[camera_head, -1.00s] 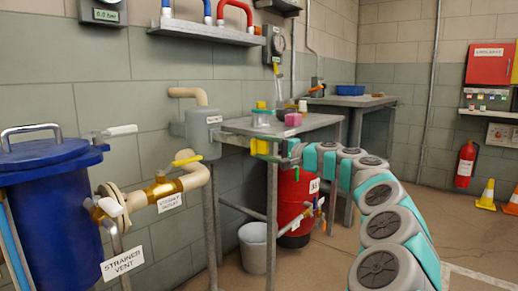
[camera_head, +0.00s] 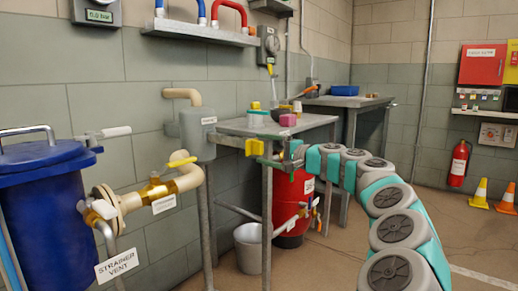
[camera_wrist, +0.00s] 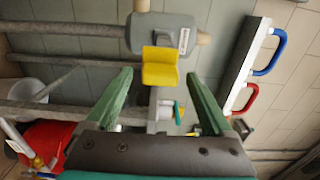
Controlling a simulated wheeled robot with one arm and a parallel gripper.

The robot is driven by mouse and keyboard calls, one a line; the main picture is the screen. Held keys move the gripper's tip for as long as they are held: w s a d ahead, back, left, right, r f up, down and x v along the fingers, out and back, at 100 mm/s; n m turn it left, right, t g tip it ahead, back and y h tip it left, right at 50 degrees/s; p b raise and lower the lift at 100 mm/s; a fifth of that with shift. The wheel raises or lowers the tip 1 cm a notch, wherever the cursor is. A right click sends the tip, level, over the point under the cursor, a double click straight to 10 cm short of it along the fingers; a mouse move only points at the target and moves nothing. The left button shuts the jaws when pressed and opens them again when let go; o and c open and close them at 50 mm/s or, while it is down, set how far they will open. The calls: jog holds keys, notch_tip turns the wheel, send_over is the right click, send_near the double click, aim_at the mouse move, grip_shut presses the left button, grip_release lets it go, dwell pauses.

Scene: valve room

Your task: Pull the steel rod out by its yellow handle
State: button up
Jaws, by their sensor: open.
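The yellow handle (camera_head: 254,147) stands out from the right side of the grey cylindrical housing (camera_head: 197,135), beside the near edge of the bench. In the wrist view the handle (camera_wrist: 160,67) is in front of the housing (camera_wrist: 162,33). The steel rod shows only as a short grey piece between housing and handle in the head view; the handle hides it in the wrist view. My gripper (camera_wrist: 160,74) is open and empty, with its green fingers on either side of the handle in the picture. In the head view my gripper (camera_head: 275,161) is just right of the handle; contact cannot be told.
A steel bench (camera_head: 310,124) with small objects stands behind my gripper. A brass valve (camera_head: 158,190) with a yellow lever and a blue tank (camera_head: 45,215) are at left.

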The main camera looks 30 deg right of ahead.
jog(key=v, duration=0.5)
jog(key=shift+s, duration=0.25)
